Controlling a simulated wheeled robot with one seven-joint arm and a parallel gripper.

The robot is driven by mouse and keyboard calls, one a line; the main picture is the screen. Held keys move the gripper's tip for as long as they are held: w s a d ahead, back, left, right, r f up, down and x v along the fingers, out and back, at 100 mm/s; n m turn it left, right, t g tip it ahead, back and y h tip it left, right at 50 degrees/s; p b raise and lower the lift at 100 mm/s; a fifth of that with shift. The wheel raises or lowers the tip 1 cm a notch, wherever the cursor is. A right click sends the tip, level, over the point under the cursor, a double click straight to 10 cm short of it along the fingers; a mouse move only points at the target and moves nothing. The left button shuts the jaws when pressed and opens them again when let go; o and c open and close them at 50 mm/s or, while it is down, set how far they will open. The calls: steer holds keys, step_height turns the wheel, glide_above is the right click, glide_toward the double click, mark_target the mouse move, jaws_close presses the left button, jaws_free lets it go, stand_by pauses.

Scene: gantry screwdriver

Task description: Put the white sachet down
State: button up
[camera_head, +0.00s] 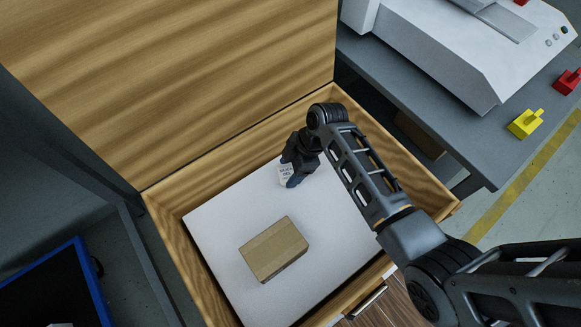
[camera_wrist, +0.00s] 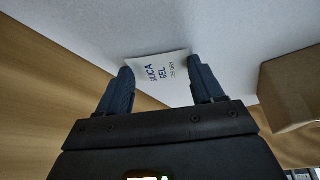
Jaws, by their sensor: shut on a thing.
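In the head view the sachet (camera_head: 285,174) shows as a small white patch at the fingertips. My gripper (camera_head: 290,172) is shut on it, inside the wooden box, over the white bottom near the back wall. The sachet looks close to the white surface; I cannot tell whether it touches. Part of it is hidden by the fingers.
The open wooden box (camera_head: 163,213) has a white floor (camera_head: 213,221) and a raised lid (camera_head: 180,70). A brown carton (camera_head: 274,249) lies on the floor; the white area around it is clear. A grey table (camera_head: 385,75) with a white machine (camera_head: 450,50) and a yellow block (camera_head: 525,124) stands right.

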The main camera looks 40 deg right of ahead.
steer(key=o, duration=1)
steer(key=p+v, duration=0.5)
steer(key=v, duration=0.7)
steer(key=s+a+m+t+h, duration=0.2)
steer(key=s+m+t+h, duration=0.4)
steer(key=s, duration=1)
steer(key=s+a+r+m+t+y, duration=0.1)
steer(key=s+r+m+t, duration=0.2)
steer(key=r, duration=0.9)
steer(key=s+a+r+m+t+y, duration=0.1)
steer(key=s+r+m+t, duration=0.3)
steer(key=s+r, duration=0.6)
step_height(320, 180, up, 3)
steer(key=shift+a+m, duration=0.3)
steer(key=shift+a, duration=0.35)
